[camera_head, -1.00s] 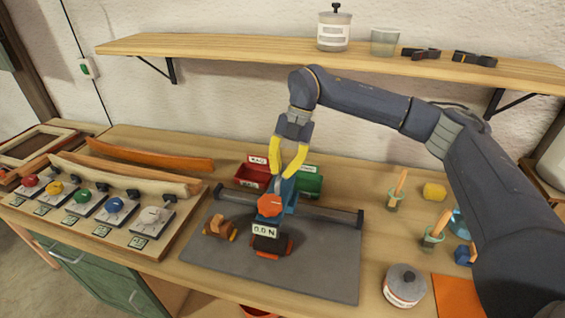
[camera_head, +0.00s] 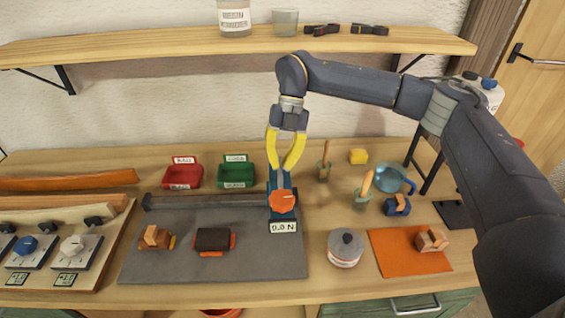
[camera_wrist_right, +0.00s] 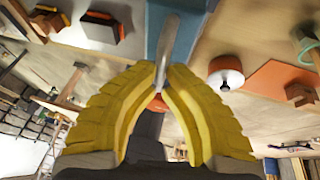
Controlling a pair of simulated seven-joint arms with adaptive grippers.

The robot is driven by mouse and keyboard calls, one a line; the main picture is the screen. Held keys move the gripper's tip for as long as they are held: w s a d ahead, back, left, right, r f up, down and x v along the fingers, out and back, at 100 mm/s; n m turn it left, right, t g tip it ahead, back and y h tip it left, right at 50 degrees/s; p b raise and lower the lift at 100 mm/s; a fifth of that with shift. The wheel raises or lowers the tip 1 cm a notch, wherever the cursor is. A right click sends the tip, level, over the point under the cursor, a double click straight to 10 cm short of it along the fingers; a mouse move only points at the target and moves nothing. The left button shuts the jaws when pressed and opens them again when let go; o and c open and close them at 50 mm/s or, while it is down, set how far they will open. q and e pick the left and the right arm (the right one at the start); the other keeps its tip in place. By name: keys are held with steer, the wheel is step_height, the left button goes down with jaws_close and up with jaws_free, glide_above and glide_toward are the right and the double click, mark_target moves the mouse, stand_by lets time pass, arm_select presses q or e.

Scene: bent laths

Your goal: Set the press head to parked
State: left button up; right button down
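The press head (camera_head: 280,200) is a blue block with an orange knob (camera_head: 283,201) and a "0.0 N" readout (camera_head: 284,227). It sits at the right end of the dark rail (camera_head: 205,202) behind the grey mat (camera_head: 255,262). My right gripper (camera_head: 282,171) is above it with yellow fingers closed on its upright metal handle. In the right wrist view, the fingertips (camera_wrist_right: 162,70) meet on the grey metal handle (camera_wrist_right: 168,45), with the blue head behind. My left gripper is not in view.
A dark block with orange ends (camera_head: 214,240) and a wooden piece (camera_head: 154,238) lie on the mat. Red (camera_head: 183,177) and green bins (camera_head: 236,177) stand behind the rail. A lidded jar (camera_head: 345,248) and an orange sheet (camera_head: 392,255) are to the right.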

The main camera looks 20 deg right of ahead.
steer(key=shift+s+d+f, duration=0.1)
steer(key=shift+d+f, duration=0.1)
steer(key=shift+f, duration=0.05)
steer(key=c, duration=1.7)
jaws_free()
steer(key=shift+d, duration=0.1)
steer(key=shift+o, duration=1.2)
steer(key=shift+r, duration=0.1)
steer(key=v, duration=1.2)
